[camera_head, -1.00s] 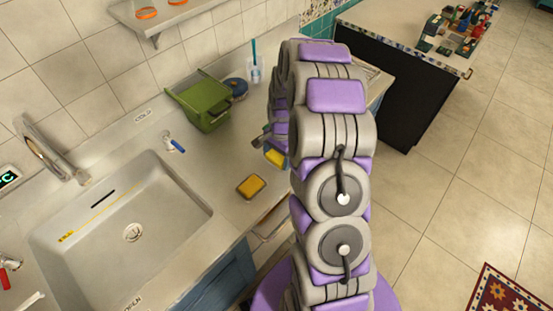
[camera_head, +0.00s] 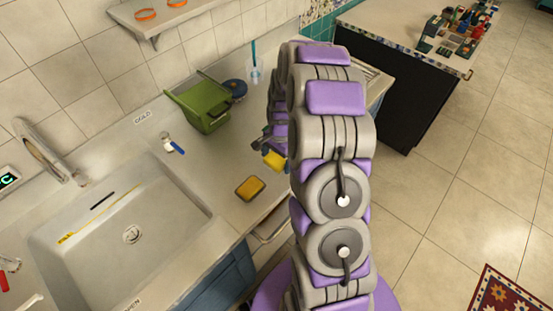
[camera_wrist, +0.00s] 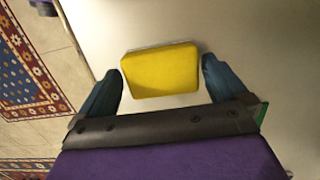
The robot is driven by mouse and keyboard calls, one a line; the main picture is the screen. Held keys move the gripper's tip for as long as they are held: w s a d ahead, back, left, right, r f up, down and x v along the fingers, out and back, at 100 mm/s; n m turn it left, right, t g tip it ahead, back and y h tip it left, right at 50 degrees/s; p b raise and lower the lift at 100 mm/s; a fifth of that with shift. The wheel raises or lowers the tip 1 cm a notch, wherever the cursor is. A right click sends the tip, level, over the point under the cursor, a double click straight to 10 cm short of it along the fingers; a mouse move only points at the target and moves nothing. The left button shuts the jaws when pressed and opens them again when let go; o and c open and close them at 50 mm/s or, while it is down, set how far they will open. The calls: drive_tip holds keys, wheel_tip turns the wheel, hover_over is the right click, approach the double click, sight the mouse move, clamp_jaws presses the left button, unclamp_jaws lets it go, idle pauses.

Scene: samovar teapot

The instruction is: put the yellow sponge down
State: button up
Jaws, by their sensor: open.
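The yellow sponge (camera_wrist: 160,70) lies between the fingertips of my gripper (camera_wrist: 161,78) in the wrist view, over the pale counter. My gripper is open, with a narrow gap on each side of the sponge. In the head view the sponge (camera_head: 274,159) shows beside my arm, at my partly hidden gripper (camera_head: 266,146). Whether its underside touches the counter is hard to tell.
A second, orange-yellow sponge (camera_head: 250,188) lies on the counter (camera_head: 215,165) nearer the sink (camera_head: 185,207). A green container (camera_head: 203,107) and a blue round item (camera_head: 236,88) stand behind. The counter's front edge is close to my arm.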

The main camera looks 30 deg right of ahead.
sight(279, 157)
wheel_tip(279, 157, up, 12)
drive_tip(key=f+p, duration=0.1)
drive_tip(key=p, duration=0.1)
drive_tip(key=s+a+r+n, duration=0.3)
drive_tip(key=s+a+r, duration=0.2)
drive_tip(key=r, duration=0.2)
drive_tip(key=s+a+r+n, duration=0.3)
drive_tip(key=s, duration=0.6)
drive_tip(key=s+a+r+n+g+h, duration=0.1)
drive_tip(key=s+a+r+n, duration=0.2)
drive_tip(key=s, duration=0.6)
drive_tip(key=s+a+r+n, duration=0.3)
drive_tip(key=s+n, duration=0.2)
drive_tip(key=s, duration=0.4)
drive_tip(key=shift+s+a, duration=0.15)
drive_tip(key=shift+a, duration=0.05)
